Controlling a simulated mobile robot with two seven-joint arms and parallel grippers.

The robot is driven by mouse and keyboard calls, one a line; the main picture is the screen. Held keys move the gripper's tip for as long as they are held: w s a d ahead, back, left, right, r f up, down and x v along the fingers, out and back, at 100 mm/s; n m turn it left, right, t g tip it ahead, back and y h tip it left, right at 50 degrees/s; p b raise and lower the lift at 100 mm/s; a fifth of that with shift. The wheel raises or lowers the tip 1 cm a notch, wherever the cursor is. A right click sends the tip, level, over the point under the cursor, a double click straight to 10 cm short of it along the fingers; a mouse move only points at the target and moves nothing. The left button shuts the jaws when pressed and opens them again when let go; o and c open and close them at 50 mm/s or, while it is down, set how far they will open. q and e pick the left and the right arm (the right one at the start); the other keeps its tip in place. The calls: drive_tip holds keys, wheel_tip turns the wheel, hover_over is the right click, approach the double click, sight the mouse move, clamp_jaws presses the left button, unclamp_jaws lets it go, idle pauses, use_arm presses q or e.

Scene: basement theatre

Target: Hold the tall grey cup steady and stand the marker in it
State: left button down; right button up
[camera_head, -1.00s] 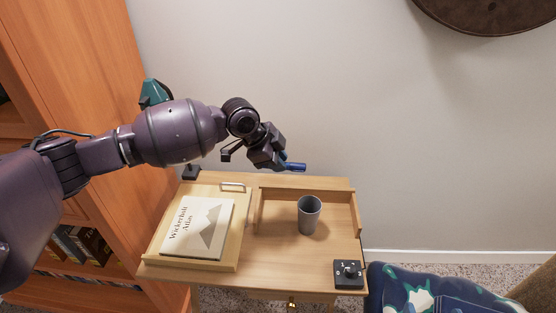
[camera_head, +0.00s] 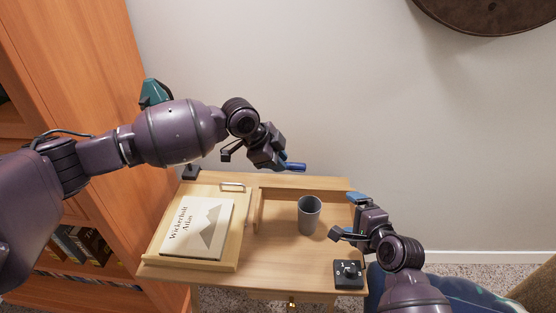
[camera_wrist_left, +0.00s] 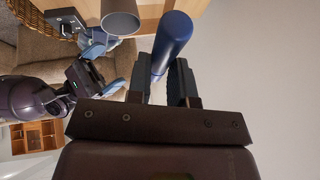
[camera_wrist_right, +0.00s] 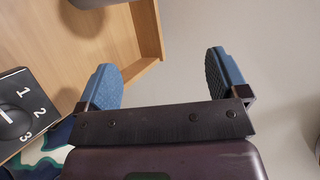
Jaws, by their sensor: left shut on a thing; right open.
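The tall grey cup (camera_head: 309,215) stands upright on the wooden desk, inside the low wooden rim at its back right. It also shows at the top of the left wrist view (camera_wrist_left: 120,16) and, cut off, in the right wrist view (camera_wrist_right: 146,28). The blue marker (camera_head: 295,166) is held by my left gripper (camera_head: 281,161), above the desk's back edge and up left of the cup. In the left wrist view the marker (camera_wrist_left: 172,40) sits between the fingers. My right gripper (camera_head: 345,217) is open and empty, just right of the cup and apart from it.
A tray (camera_head: 226,263) with a book (camera_head: 198,228) lies on the desk's left side. A black dial box (camera_head: 348,274) sits at the front right corner, below my right gripper. A wooden bookcase (camera_head: 75,203) stands at the left. The desk's front middle is clear.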

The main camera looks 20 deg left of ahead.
sight(315, 225)
drive_tip(key=a+f+m+g, duration=0.1)
drive_tip(key=m, duration=0.1)
drive_tip(key=s+a+f+m, duration=0.1)
drive_tip(key=f+m, duration=0.1)
drive_tip(key=m, duration=0.1)
drive_tip(key=f+m+g+y, duration=0.1)
drive_tip(key=m, duration=0.1)
drive_tip(key=shift+s+a+f+g, duration=0.2)
drive_tip(key=shift+s+a+g, duration=0.1)
drive_tip(key=shift+s+a, duration=0.1)
drive_tip(key=m, duration=0.3)
drive_tip(key=shift+s+a+f+g, duration=0.2)
drive_tip(key=shift+s+f+g, duration=0.1)
drive_tip(key=shift+f+g, duration=0.1)
drive_tip(key=m, duration=0.3)
drive_tip(key=shift+s, duration=0.2)
drive_tip(key=shift+x, duration=5.1)
drive_tip(key=shift+s+a, duration=0.1)
drive_tip(key=shift+s, duration=0.05)
drive_tip(key=shift+c, duration=0.3)
drive_tip(key=c, duration=0.9)
